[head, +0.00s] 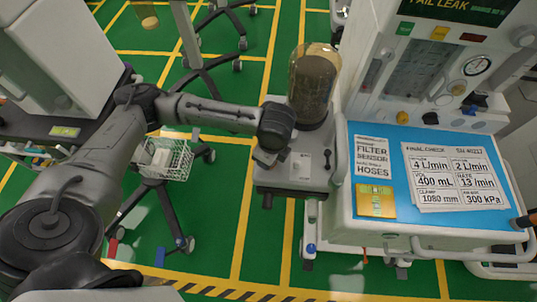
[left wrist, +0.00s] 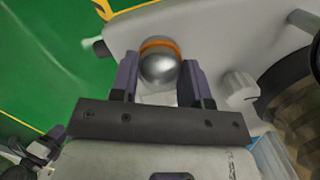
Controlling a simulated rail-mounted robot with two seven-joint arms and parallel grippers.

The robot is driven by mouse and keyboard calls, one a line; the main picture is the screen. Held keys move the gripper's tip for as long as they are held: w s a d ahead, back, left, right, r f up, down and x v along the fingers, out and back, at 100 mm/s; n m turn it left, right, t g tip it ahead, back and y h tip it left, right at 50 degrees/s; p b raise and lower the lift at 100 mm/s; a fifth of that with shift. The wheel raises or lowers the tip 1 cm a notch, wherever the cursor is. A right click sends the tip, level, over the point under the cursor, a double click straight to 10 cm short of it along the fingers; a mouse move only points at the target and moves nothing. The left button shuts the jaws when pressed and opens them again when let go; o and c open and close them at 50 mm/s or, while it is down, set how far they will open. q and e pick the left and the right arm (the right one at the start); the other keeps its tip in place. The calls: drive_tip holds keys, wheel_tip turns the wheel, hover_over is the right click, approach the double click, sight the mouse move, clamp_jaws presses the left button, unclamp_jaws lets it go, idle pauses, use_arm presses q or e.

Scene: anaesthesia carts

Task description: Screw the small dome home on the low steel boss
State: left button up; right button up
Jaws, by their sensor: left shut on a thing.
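The small dome (left wrist: 160,68) shows in the left wrist view as a shiny silver, rounded cap with an orange band along its far edge. My left gripper (left wrist: 159,62) is shut on it, one dark finger on each side. In the head view my left gripper (head: 268,160) is at the left side of the grey absorber block (head: 305,172), and the dome is hidden there. The low steel boss cannot be made out in either view. I cannot tell whether the dome sits on it or is apart from it. My right gripper is not in view.
A clear canister with dark filling (head: 314,85) stands just behind the block. A pale knob (left wrist: 240,86) is right of the gripper in the left wrist view. The blue worktop (head: 390,160) with printed cards lies to the right. A wire basket (head: 178,163) hangs at left.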

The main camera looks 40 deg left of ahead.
use_arm(q)
drive_tip(key=m, duration=0.2)
drive_tip(key=shift+m, duration=0.3)
drive_tip(key=o, duration=1.1)
drive_tip(key=shift+r, duration=0.1)
wheel_tip(320, 180, up, 14)
drive_tip(key=d+p, duration=0.1)
drive_tip(key=p, duration=0.4)
drive_tip(key=shift+d+f, duration=0.25)
drive_tip(key=shift+d, duration=0.1)
